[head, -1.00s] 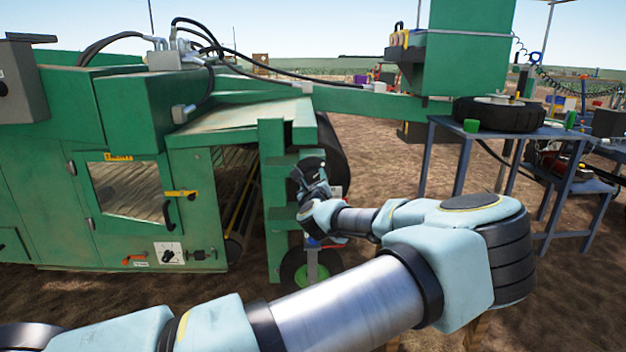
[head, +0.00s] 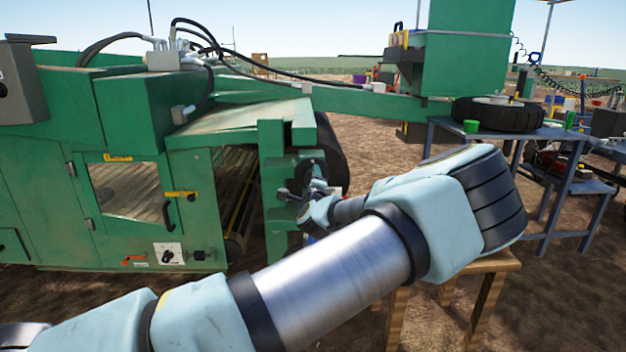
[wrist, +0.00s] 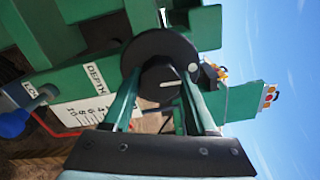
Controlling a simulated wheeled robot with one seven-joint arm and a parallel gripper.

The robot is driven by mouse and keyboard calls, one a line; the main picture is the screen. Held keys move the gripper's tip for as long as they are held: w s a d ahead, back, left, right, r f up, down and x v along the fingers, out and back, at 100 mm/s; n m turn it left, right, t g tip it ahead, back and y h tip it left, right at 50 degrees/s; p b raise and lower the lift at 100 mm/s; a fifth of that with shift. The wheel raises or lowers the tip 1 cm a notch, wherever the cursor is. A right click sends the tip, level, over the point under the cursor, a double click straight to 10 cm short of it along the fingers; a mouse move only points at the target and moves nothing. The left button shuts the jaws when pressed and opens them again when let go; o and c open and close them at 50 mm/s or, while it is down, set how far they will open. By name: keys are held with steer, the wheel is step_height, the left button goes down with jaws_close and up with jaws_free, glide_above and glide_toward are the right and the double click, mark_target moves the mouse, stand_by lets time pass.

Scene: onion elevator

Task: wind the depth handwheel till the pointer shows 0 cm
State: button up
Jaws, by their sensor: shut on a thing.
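The depth handwheel is a black disc (wrist: 160,62) on the green machine, in the middle of the wrist view, with a small light mark on its face. In the head view the handwheel (head: 310,164) is a small dark shape, partly behind my wrist. My gripper (wrist: 160,80) has a finger at each side of the disc and is shut on it. In the head view my gripper (head: 296,194) is small and dark against the green post. A white depth scale (wrist: 92,98) with numbers is beside the wheel. I cannot make out the pointer's reading.
A blue-ended lock handle (wrist: 15,122) is left of the scale in the wrist view. The green machine (head: 120,125) fills the left of the head view. A wooden stand (head: 455,268) is below my arm. A blue-grey bench (head: 480,133) bears a tyre at right.

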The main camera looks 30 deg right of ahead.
steer(key=shift+n, duration=0.3)
steer(key=o, duration=1.4)
steer(key=shift+c, duration=0.2)
steer(key=p+v, duration=0.1)
steer(key=v, duration=1)
